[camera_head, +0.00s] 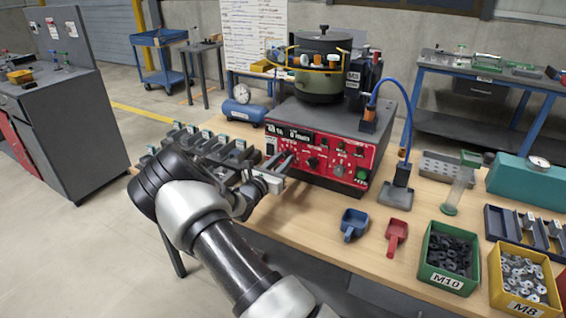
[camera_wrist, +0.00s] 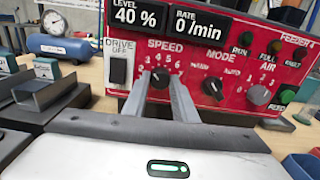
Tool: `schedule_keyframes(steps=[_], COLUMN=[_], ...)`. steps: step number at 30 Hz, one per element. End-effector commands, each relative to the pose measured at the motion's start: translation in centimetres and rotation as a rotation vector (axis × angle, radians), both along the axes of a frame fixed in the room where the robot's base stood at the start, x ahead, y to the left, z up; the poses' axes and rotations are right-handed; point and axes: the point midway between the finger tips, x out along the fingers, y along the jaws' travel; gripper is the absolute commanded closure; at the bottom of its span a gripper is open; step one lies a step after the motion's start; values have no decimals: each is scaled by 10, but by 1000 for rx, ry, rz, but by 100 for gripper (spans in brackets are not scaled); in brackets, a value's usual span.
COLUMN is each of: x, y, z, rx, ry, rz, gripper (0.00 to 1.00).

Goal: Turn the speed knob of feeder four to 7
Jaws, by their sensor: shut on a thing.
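Feeder four is a dark box with a red front panel (camera_head: 325,152), labelled FEEDER 4 in the wrist view (camera_wrist: 262,45). Its speed knob (camera_wrist: 160,78) is small and dark, under the word SPEED with a numbered scale around it. My gripper (camera_wrist: 160,88) is shut on the speed knob, one finger on each side; it also shows at the panel's left part in the head view (camera_head: 286,158). The knob's pointer is too small to read surely. The display (camera_wrist: 175,18) reads LEVEL 40 % and RATE 0/min. The drive switch (camera_wrist: 119,70) is marked OFF.
The mode knob (camera_wrist: 212,88) and the air knob (camera_wrist: 259,95) sit right of my fingers. Dark rail parts (camera_head: 215,148) stand left of the feeder. A blue scoop (camera_head: 353,224) and a red scoop (camera_head: 396,236) lie on the bench in front.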

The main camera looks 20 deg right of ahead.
Motion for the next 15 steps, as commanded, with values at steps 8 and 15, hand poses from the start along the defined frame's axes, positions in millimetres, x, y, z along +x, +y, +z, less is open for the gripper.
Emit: schedule_keyframes(steps=[8,15], x=[0,0], y=[0,0], z=[-3,-4], rx=[162,303], ry=[-205,-386], rz=[-1,-1], gripper=[97,97])
